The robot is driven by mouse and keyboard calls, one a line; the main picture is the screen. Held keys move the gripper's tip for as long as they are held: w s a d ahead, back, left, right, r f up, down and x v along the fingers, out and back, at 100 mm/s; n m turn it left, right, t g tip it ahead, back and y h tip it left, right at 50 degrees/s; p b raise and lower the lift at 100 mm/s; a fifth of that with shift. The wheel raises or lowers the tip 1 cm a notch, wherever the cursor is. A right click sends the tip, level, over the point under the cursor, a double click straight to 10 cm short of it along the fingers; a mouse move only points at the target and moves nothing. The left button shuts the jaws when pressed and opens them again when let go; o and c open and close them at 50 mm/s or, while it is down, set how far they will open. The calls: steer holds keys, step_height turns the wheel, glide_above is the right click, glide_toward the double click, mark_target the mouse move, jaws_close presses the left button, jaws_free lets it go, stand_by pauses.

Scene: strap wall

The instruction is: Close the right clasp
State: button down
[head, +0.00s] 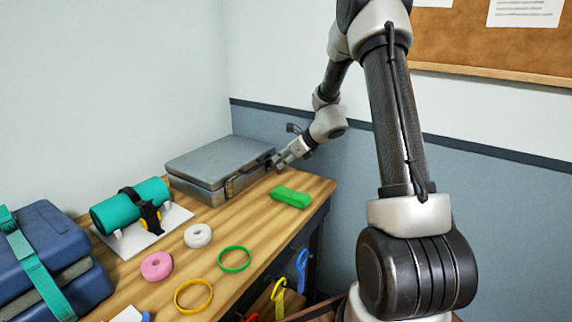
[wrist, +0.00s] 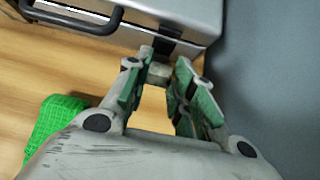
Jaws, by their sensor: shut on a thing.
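A grey metal case (head: 215,158) lies with its lid down at the back of the wooden table. In the wrist view its front (wrist: 190,14) is at the top, with a dark handle (wrist: 75,20) at the left. The right clasp (wrist: 170,48) is a dark strip with a small grey tab, right of the handle. My gripper (head: 278,164) is at the case's front right corner. In the wrist view my gripper (wrist: 165,72) has its green-padded fingers on either side of the clasp's tab, shut on it. Whether the clasp is latched cannot be told.
A green folded cloth or block (head: 291,197) lies just in front of my gripper. The wall is close behind.

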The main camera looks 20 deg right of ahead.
steer(key=shift+w+a+r, duration=0.2)
steer(key=shift+w+r, duration=0.05)
steer(key=shift+r, duration=0.05)
steer(key=shift+w+r, duration=0.2)
steer(key=shift+w+a+r, duration=0.35)
steer(key=shift+w, duration=0.15)
steer(key=shift+w+a+r, duration=0.35)
steer(key=shift+w, duration=0.15)
steer(key=c, duration=1.2)
jaws_free()
steer(key=shift+f, duration=0.1)
